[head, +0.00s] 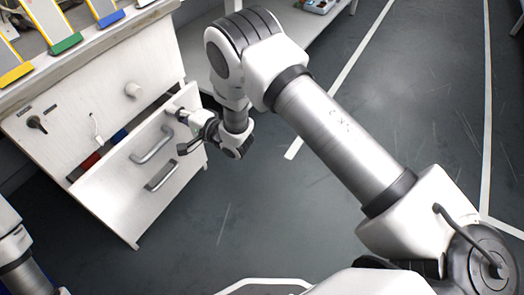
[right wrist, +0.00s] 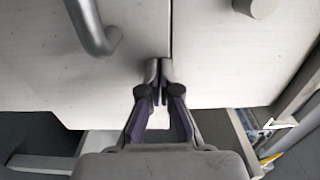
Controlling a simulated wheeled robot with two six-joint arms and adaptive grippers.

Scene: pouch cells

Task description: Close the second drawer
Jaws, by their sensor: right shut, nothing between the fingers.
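The white cabinet (head: 118,78) at the left of the head view has a drawer (head: 115,190) pulled partly out. Its white front carries two grey bar handles, an upper one (head: 152,145) and a lower one (head: 161,175). In the right wrist view the drawer front (right wrist: 50,70) fills the left, with a handle (right wrist: 95,25) at the top. My right gripper (head: 180,112) is shut and empty at the drawer front's upper right corner. In the wrist view its fingertips (right wrist: 160,72) are together by the front's edge; I cannot tell whether they touch. My left gripper is out of view.
Red (head: 89,165) and blue (head: 119,136) items show inside the drawer. The countertop (head: 85,45) holds several colour-edged trays. The grey floor (head: 270,220) before the drawer is clear.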

